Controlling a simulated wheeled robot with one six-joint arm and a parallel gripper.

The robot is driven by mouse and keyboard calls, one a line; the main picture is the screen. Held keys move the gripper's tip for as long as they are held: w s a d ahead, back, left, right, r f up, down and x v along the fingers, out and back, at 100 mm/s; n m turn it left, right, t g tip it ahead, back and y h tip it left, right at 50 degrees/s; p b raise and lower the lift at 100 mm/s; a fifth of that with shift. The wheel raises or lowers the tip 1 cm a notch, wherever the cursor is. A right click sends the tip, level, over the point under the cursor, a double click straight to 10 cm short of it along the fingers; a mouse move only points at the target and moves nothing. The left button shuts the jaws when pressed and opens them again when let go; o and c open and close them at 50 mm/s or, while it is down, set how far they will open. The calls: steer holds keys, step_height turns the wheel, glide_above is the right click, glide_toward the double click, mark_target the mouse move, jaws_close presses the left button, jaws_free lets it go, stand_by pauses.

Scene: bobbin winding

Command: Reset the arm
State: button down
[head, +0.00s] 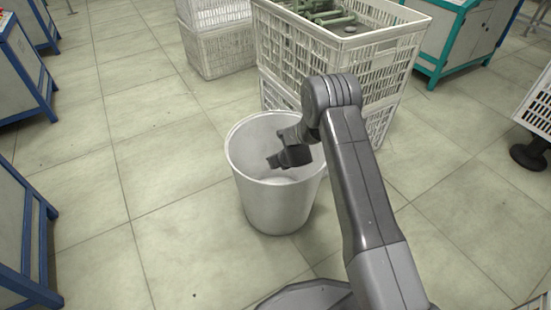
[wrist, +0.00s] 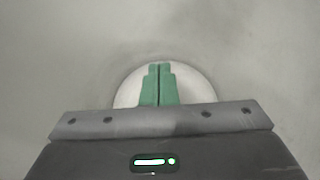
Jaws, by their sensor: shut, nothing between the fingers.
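My gripper (head: 273,162) hangs over the mouth of a white round bin (head: 277,209), with my arm reaching in from the right in the head view. In the wrist view, the two green fingers of my gripper (wrist: 158,70) are together with nothing between them. Behind them the wrist view shows the pale inside of the bin (wrist: 60,60) and a lighter round patch at its bottom. No loose object shows inside the bin.
A tall white slatted crate stack (head: 335,50) holding green parts (head: 325,15) stands just behind the bin. Another white crate stack (head: 218,45) stands farther back. Blue-framed benches (head: 30,240) line the left. A teal-framed cabinet (head: 465,40) stands back right. Tiled floor left of the bin is clear.

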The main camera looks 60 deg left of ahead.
steer(key=shift+d+r, duration=0.4)
steer(key=shift+d, duration=0.05)
